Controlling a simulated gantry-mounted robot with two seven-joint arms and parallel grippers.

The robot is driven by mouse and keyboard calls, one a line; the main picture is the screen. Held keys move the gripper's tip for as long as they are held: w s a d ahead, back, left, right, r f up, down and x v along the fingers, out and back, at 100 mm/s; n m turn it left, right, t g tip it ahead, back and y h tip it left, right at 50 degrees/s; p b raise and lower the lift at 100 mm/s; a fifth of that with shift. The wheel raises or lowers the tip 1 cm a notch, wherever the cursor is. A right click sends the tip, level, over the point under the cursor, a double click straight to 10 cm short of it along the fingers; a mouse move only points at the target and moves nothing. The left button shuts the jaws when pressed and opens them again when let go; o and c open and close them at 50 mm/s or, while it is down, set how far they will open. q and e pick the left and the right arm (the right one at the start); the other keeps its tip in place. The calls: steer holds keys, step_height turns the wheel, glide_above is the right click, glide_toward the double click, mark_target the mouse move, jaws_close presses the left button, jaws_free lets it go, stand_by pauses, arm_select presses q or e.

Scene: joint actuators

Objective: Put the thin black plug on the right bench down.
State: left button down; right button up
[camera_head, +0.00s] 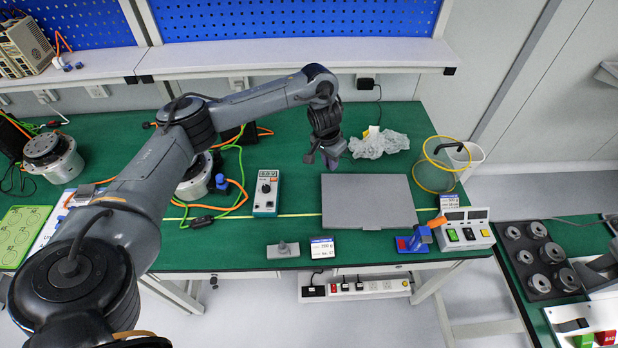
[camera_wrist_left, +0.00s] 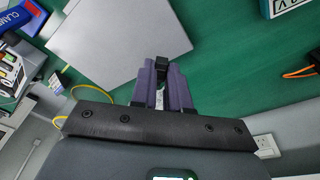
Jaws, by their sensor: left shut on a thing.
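My left gripper (camera_head: 333,160) is over the back part of the green bench (camera_head: 300,188), just behind the grey flat panel. In the left wrist view its two purple fingers (camera_wrist_left: 163,84) are shut on a small thin black plug (camera_wrist_left: 161,65). I cannot tell whether the plug touches the bench. In the head view the plug is hidden or too small to make out. My right gripper is not in view.
The grey panel (camera_head: 368,203) lies close in front of the gripper. A white meter (camera_head: 266,192) stands to the left. Green bench between meter and panel is clear.

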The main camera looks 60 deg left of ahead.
arm_select(q)
step_height(320, 180, down, 6)
steer(key=s+a+f+b, duration=0.1)
steer(key=s+a+b, duration=0.1)
steer(key=a+b, duration=0.15)
steer(key=b, duration=0.8)
glide_above(296, 180)
steer(key=f, duration=0.6)
steer(key=shift+s+d, duration=0.15)
steer(key=shift+d, duration=0.15)
steer(key=shift+s+a+f, duration=0.1)
steer(key=shift+a+f, duration=0.05)
steer(key=shift+a, duration=0.15)
step_height(296, 180, down, 3)
steer(key=b, duration=0.2)
steer(key=shift+f+b, duration=0.1)
steer(key=shift+b, duration=0.3)
steer(key=shift+f, duration=0.4)
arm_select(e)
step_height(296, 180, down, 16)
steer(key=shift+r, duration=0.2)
arm_select(q)
steer(key=c, duration=1.1)
jaws_free()
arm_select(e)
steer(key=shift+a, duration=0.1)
